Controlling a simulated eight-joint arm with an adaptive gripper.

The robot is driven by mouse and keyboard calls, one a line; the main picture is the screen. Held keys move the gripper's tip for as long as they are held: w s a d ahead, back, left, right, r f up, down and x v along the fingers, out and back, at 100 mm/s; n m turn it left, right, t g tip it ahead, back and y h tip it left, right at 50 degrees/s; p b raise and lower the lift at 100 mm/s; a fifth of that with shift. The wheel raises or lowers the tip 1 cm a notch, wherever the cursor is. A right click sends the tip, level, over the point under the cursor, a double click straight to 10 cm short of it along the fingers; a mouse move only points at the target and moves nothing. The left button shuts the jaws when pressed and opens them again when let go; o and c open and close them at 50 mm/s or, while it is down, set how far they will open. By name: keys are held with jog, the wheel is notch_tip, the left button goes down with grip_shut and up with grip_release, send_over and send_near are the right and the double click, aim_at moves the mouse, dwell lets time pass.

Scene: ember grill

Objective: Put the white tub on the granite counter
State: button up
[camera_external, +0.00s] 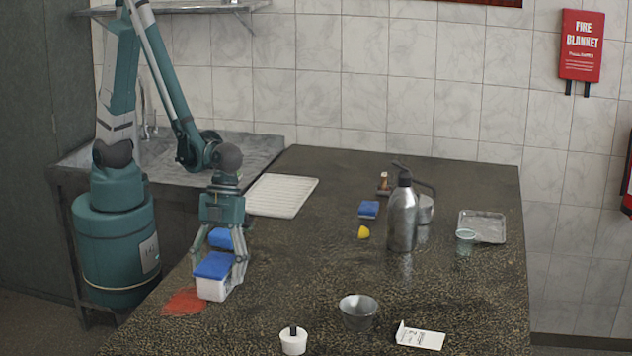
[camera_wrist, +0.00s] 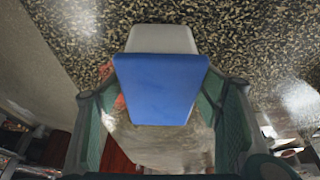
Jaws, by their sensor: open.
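A white tub with a blue lid (camera_external: 213,281) is at the left edge of the granite counter (camera_external: 270,300). My gripper (camera_external: 217,284) is above it, with one finger on each side. In the wrist view the tub's blue lid (camera_wrist: 160,88) fills the space between my fingers (camera_wrist: 160,95), and its white side shows beyond the lid. The fingers are open; contact with the tub is unclear. I cannot tell whether the tub's base touches the counter. Another blue piece (camera_external: 220,238) shows behind the gripper, partly hidden.
A red cloth or patch (camera_external: 186,302) lies beside the tub. A white round pot (camera_external: 293,342), metal bowl (camera_external: 358,312) and folded card (camera_external: 420,336) stand in front. A metal bottle (camera_external: 402,218), blue sponge (camera_external: 368,209) and tray (camera_external: 482,226) are farther right. The counter's middle is clear.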

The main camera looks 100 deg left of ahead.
jog(key=shift+r, duration=0.15)
jog(key=shift+p+v, duration=0.55)
jog(key=shift+v, duration=5.45)
jog(key=shift+d, duration=0.1)
jog(key=shift+r, duration=0.1)
jog(key=shift+a+r, duration=0.15)
jog(key=shift+a, duration=0.15)
jog(key=s+a+r+n+t+y, duration=0.1)
jog(key=s+a+r+n+t, duration=0.1)
jog(key=a+n, duration=0.4)
jog(key=s+a+r+n+t+y, duration=0.2)
jog(key=a+r+n, duration=0.4)
jog(key=a, duration=0.4)
jog(key=s+a+r+n+t+y, duration=0.1)
jog(key=s+a+r+n+t, duration=0.2)
jog(key=a+r+n, duration=0.3)
jog(key=shift+s+a+y, duration=0.3)
jog(key=shift+s+a, duration=0.55)
jog(key=shift+a, duration=0.3)
